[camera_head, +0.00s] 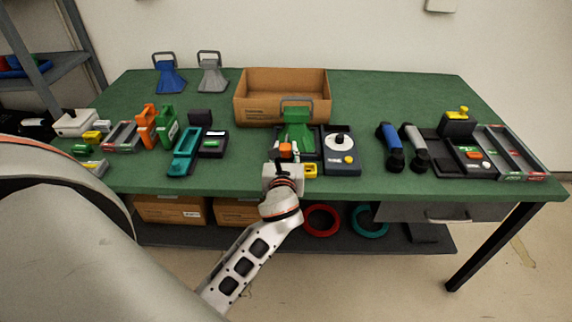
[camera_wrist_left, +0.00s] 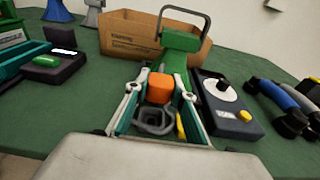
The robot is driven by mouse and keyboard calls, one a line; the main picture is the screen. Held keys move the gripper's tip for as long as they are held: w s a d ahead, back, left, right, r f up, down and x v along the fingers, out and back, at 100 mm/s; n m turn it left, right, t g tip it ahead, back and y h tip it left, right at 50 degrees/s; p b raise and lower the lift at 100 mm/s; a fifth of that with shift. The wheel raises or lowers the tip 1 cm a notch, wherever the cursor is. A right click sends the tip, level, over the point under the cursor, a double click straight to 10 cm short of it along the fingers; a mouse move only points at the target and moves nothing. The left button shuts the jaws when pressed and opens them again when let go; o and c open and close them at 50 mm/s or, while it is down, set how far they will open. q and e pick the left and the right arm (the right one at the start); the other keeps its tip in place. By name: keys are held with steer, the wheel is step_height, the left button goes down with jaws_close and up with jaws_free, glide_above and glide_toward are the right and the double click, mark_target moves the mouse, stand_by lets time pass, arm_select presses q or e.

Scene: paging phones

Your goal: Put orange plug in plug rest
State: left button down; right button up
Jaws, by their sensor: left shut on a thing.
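The orange plug (camera_head: 286,150) is at the front middle of the table, between the fingers of my left gripper (camera_head: 285,158). In the left wrist view the plug (camera_wrist_left: 160,88) shows as an orange block between the two fingertips of the gripper (camera_wrist_left: 160,93), which is shut on it. A dark grey angular ring (camera_wrist_left: 155,121) shows below the plug in that view; I cannot tell whether it is the plug rest. The gripper hides what lies under the plug. My right gripper is not in view.
A green handled stand (camera_head: 297,126) is just behind the gripper. A dark device with a white dial (camera_head: 340,157) is to its right. A cardboard box (camera_head: 258,110) is behind. Blue and grey handsets (camera_head: 388,145) lie further right.

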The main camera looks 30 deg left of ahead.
arm_select(q)
steer(key=shift+f+b, duration=0.65)
steer(key=shift+f, duration=1.55)
steer(key=shift+f, duration=0.2)
steer(key=c, duration=1.7)
jaws_free()
